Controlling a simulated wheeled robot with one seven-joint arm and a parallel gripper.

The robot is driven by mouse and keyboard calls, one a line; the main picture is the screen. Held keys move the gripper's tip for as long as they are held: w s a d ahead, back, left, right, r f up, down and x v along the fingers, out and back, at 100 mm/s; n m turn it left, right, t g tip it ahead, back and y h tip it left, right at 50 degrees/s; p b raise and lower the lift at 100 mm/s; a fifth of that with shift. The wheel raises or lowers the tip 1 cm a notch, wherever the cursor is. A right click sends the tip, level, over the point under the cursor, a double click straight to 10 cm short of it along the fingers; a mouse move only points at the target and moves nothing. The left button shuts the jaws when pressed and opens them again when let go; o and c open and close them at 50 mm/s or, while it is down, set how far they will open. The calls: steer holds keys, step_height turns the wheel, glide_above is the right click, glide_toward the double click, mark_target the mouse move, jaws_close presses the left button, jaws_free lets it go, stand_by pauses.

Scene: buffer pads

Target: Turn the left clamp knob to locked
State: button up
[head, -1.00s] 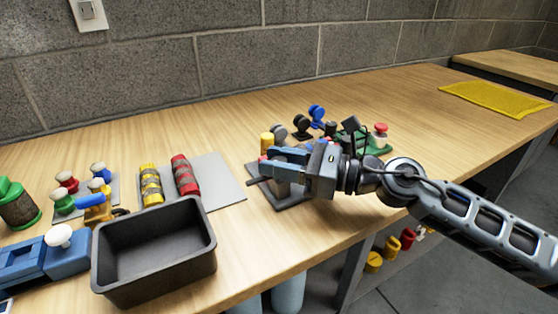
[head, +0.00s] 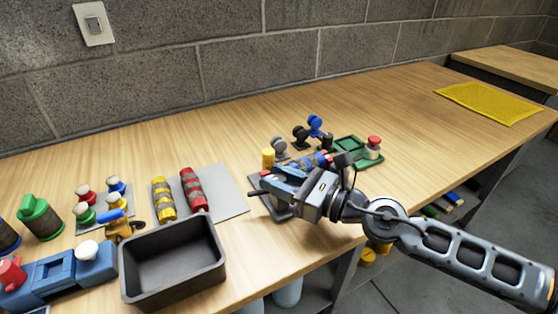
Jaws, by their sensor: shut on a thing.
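My gripper (head: 274,178) is low over a dark clamp fixture (head: 283,212) in the middle of the bench. Its blue-grey fingers point left and are shut on a part of the fixture, which appears to be the left clamp knob. The fingers hide most of that knob, so its lock position cannot be read. A short dark bar (head: 257,192) sticks out at the fixture's left.
A black open bin (head: 172,262) stands front left, beside a blue fixture (head: 60,272). A grey mat (head: 228,190) carries a yellow and a red roll. Grey, black and blue knobs (head: 315,126) and a green tray (head: 352,146) stand behind. The bench's back right is clear up to a yellow mat (head: 488,103).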

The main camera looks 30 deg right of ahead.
steer(key=shift+r+m+t+h+p, duration=0.15)
steer(key=shift+m+t+h+p, duration=0.4)
steer(key=shift+m+h+p, duration=1.05)
steer(key=shift+r+m+t+h+p, duration=0.15)
steer(key=shift+m+t+h+p, duration=0.3)
steer(key=shift+h+p, duration=1.3)
steer(key=m+h+p, duration=0.2)
steer(key=h+p, duration=0.1)
steer(key=p, duration=0.1)
steer(key=shift+r+t, duration=0.1)
steer(key=shift+t, duration=0.2)
steer(key=m+h+p, duration=0.1)
steer(key=m+h, duration=0.2)
steer(key=h, duration=0.2)
steer(key=shift+f+m+g+p, duration=0.2)
steer(key=shift+m+g+p, duration=0.15)
steer(key=shift+g+p, duration=0.05)
steer(key=shift+f+m+g+h, duration=0.1)
steer(key=shift+m+g+h, duration=0.75)
steer(key=shift+h, duration=0.5)
steer(key=shift+m+g+h, duration=0.55)
steer(key=shift+m+h, duration=0.5)
steer(key=shift+h, duration=0.25)
steer(key=o, duration=0.9)
steer(key=shift+b+v, duration=0.45)
steer(key=shift+v, duration=3.45)
